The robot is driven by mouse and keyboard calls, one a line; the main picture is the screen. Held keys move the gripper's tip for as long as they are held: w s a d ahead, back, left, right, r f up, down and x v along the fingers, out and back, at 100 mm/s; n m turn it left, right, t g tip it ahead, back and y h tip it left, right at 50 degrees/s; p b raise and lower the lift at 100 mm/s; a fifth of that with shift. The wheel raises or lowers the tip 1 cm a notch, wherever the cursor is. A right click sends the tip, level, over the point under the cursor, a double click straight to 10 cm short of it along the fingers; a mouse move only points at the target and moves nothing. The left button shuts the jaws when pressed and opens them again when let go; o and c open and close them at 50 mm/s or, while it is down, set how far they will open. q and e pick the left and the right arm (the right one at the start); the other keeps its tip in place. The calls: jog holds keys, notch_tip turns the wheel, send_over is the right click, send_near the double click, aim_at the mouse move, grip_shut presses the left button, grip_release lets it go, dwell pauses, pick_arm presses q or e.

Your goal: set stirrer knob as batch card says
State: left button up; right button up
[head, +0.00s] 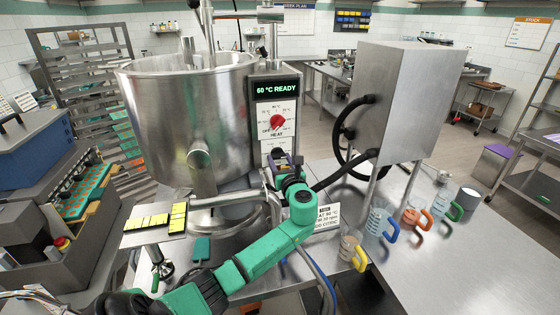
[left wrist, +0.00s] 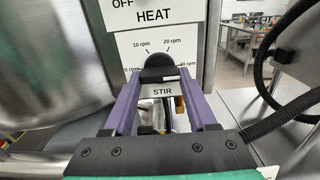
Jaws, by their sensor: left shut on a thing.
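The stirrer knob (left wrist: 158,66) is black and sits above the STIR label (left wrist: 162,91). Its dial is marked 10 rpm at upper left and 20 rpm at upper right, with partly covered marks lower on both sides. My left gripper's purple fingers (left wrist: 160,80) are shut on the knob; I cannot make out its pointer. The batch card (head: 328,216) stands on the table, small and partly legible. My right gripper is not in view.
The steel kettle (head: 190,110) is just left of the panel, whose display (head: 277,88) reads 60 °C READY. A steel hopper box (head: 405,100) with black hoses stands to the right. Several handled jugs, one with a yellow handle (head: 360,258), stand on the table (head: 450,275).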

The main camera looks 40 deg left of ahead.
pick_arm(q)
jog(key=o, duration=1.2)
jog(key=shift+f, duration=0.35)
jog(key=shift+o, duration=0.8)
jog(key=shift+r, duration=0.2)
jog(key=b+v, duration=0.4)
jog(key=v, duration=1)
jog(key=shift+s+d, duration=0.2)
jog(key=shift+d, duration=0.1)
jog(key=shift+r, duration=0.1)
